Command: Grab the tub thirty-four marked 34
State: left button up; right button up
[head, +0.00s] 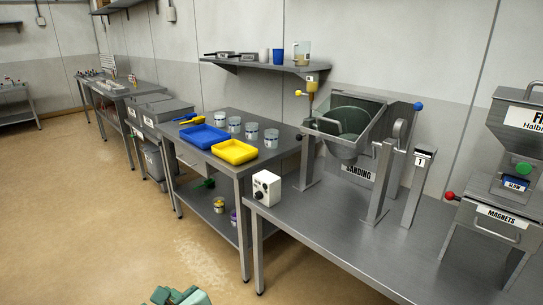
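Several small grey-white tubs stand in a row on the steel table, behind the blue tray (204,137) and the yellow tray (235,152). They run from a far-left tub (220,118) through two middle tubs, one left (235,124) and one right (251,131), to a near-right tub (271,138). Each seems to bear a small dark mark, too small to read, so I cannot tell which is 34. Neither of my grippers is clearly in view.
A steel bench (330,232) at right carries a tilted hopper, a white control box (266,188) and a magnets unit (490,222). A wall shelf (265,66) holds cups. A cut-off teal-green shape (178,296) is at the bottom edge. The floor at left is clear.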

aim_at(270, 135)
jog(key=k+z, duration=0.15)
jog(key=z, duration=0.25)
jog(key=k+z, duration=0.15)
jog(key=z, duration=0.25)
jog(key=k+l+z, duration=0.15)
jog(key=z, duration=0.3)
jog(key=i+j, duration=0.3)
jog(key=j, duration=0.15)
jog(key=i+j, duration=0.65)
jog(key=j, duration=0.2)
jog(key=i+j, duration=0.3)
jog(key=j, duration=0.15)
jog(key=i+j, duration=0.3)
jog(key=j, duration=0.15)
jog(key=i+j+z, duration=0.1)
jog(key=i+j, duration=0.5)
jog(key=j, duration=0.25)
jog(key=i+j, duration=0.3)
jog(key=j, duration=0.2)
